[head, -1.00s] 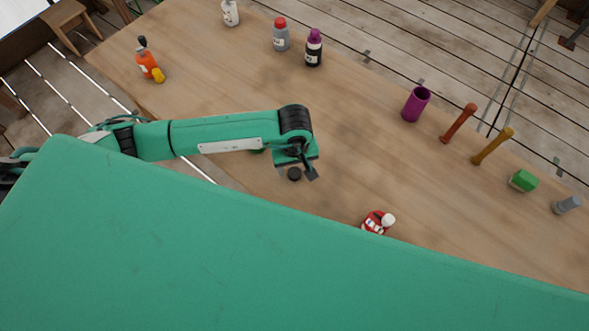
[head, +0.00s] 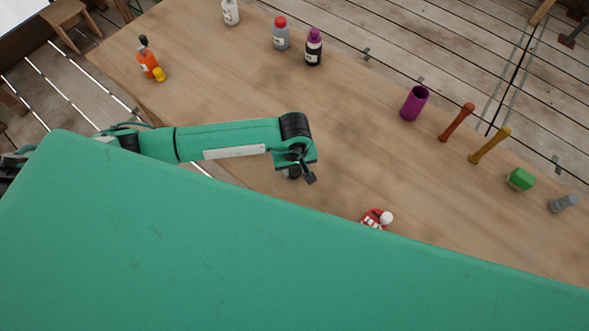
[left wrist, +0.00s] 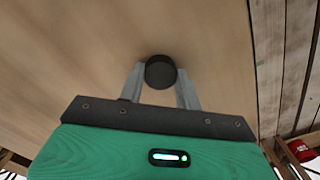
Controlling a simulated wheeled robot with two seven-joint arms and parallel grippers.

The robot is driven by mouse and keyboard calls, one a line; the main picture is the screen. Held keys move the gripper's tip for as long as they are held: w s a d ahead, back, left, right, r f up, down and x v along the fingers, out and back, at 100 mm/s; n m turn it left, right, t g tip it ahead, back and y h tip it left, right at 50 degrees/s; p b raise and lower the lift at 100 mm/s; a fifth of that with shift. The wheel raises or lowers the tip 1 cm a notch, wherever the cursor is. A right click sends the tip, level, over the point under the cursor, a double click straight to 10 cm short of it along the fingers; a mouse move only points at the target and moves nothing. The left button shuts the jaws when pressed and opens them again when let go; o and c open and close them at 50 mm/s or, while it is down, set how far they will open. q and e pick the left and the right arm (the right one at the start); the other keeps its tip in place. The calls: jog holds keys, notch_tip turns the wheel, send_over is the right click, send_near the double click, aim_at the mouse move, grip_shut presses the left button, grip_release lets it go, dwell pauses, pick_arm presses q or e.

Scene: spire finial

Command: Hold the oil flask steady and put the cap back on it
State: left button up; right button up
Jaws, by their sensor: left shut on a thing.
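My left gripper (head: 299,175) is over the near part of the table. In the left wrist view its two grey fingers (left wrist: 160,80) are shut on a round black cap-like piece (left wrist: 160,71), one on each side. In the head view this black piece (head: 291,172) is partly covered by the gripper; I cannot tell whether it touches the table. I cannot tell for certain which object is the oil flask. A small red and white container (head: 374,218) with a white knob is to the gripper's right, partly hidden by my green body. My right gripper is not in view.
An orange bottle (head: 149,62) with a yellow part stands far left. White, grey (head: 281,38) and dark purple-capped (head: 313,50) bottles stand at the back edge. A purple cup (head: 413,104), two handles, a green block (head: 520,179) and a grey piece line the right. The table's middle is clear.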

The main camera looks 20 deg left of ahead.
aim_at(294, 170)
pick_arm(q)
notch_tip(294, 170, up, 20)
jog(key=b, duration=0.5)
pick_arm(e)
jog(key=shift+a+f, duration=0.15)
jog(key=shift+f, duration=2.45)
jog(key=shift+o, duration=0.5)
